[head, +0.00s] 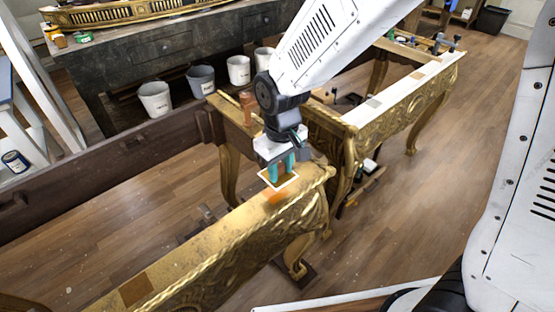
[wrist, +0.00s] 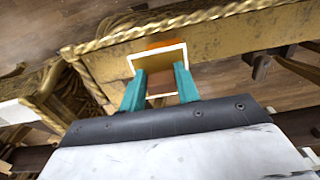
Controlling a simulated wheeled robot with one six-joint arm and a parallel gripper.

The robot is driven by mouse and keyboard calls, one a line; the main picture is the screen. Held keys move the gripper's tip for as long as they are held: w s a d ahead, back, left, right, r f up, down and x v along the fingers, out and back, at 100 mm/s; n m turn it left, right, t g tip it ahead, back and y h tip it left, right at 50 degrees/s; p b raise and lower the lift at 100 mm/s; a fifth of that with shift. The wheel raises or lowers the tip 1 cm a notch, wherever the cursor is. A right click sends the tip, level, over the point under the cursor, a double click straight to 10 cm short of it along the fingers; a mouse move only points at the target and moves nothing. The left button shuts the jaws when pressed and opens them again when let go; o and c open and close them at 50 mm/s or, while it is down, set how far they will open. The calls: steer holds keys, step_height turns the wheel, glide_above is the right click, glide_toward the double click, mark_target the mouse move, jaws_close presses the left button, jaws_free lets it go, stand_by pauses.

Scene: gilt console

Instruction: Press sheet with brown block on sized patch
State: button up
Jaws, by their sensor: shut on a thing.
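My gripper (head: 282,176) has teal fingers pointing down over the near gilt console rail (head: 215,240). In the wrist view its fingers (wrist: 160,80) are shut on a brownish-gold thing, apparently the brown block (wrist: 158,77); the fingers hide much of it. The white-edged sheet (head: 264,179) lies under the fingertips; its white edge also shows in the wrist view (wrist: 157,51). The orange sized patch (head: 277,197) shows just in front of the sheet, and past its edge in the wrist view (wrist: 165,43). I cannot tell whether sheet and patch touch.
A flat brown square (head: 135,288) lies on the near rail's lower left. A second gilt rail with a white top (head: 400,86) runs at right. Several buckets, one white (head: 155,99), stand beneath the dark bench (head: 130,48). A dark beam (head: 90,182) crosses at left.

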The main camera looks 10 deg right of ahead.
mark_target(278, 195)
steer(key=f, duration=0.3)
steer(key=shift+s+a, duration=0.15)
steer(key=shift+a, duration=0.25)
steer(key=shift+f, duration=1)
steer(key=shift+f, duration=0.7)
stand_by(0.8)
steer(key=shift+r, duration=3.55)
